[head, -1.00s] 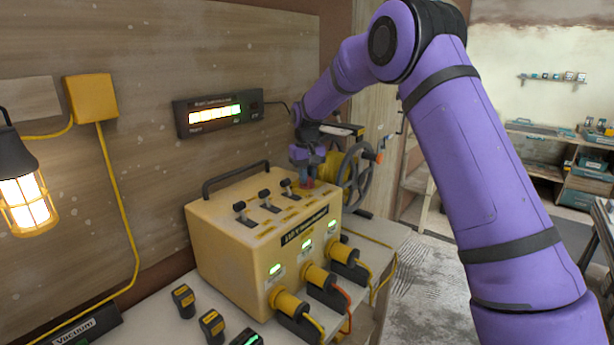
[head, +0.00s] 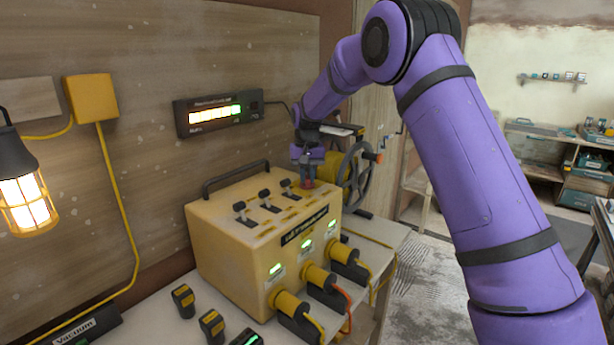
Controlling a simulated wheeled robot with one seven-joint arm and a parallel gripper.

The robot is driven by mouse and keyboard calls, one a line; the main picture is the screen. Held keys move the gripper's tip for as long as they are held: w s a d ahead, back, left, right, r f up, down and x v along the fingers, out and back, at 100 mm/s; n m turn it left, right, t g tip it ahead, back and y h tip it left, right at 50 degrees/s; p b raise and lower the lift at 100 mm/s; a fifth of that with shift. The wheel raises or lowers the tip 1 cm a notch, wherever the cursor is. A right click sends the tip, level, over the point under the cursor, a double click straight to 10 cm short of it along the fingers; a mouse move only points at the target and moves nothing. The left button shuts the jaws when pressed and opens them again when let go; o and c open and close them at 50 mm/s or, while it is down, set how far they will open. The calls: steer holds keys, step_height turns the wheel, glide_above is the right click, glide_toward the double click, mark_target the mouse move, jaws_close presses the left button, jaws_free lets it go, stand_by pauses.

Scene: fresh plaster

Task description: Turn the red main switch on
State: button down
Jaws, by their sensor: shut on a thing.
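The yellow power box (head: 225,235) stands on the bench with several black toggle levers on its top and a carrying handle behind them. The red main switch (head: 308,184) is at the right end of the top; only a small red part shows below my gripper. My gripper (head: 308,174) points down over that end and is shut on the red switch. Its fingertips are small here and partly hide the switch. Green lights (head: 305,245) glow on the box's front above the plugged-in yellow connectors (head: 318,275).
A display panel (head: 217,112) with a lit bar is on the wooden wall. A handwheel (head: 357,177) stands close behind my gripper. A lit caged lamp (head: 25,190) hangs at left. Loose black-and-yellow blocks (head: 184,300) lie on the bench front.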

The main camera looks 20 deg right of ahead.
mark_target(307, 176)
steer(key=c, duration=1.1)
jaws_free()
step_height(307, 176, up, 11)
steer(key=s+d+r+t, duration=0.15)
steer(key=s+r, duration=0.25)
steer(key=s, duration=0.4)
steer(key=s+d+r+n, duration=0.15)
steer(key=s+r, duration=0.25)
steer(key=s, duration=0.4)
steer(key=s+d+r+m+t, duration=0.15)
steer(key=s+r, duration=0.25)
steer(key=s, duration=0.4)
steer(key=s+d+f+n+t, duration=0.1)
steer(key=s+f, duration=0.2)
steer(key=s, duration=0.9)
steer(key=s+d+f+n+t, duration=0.1)
steer(key=s+f, duration=0.2)
steer(key=s, duration=0.9)
steer(key=shift+s+d+f, duration=0.2)
steer(key=shift+f, duration=0.05)
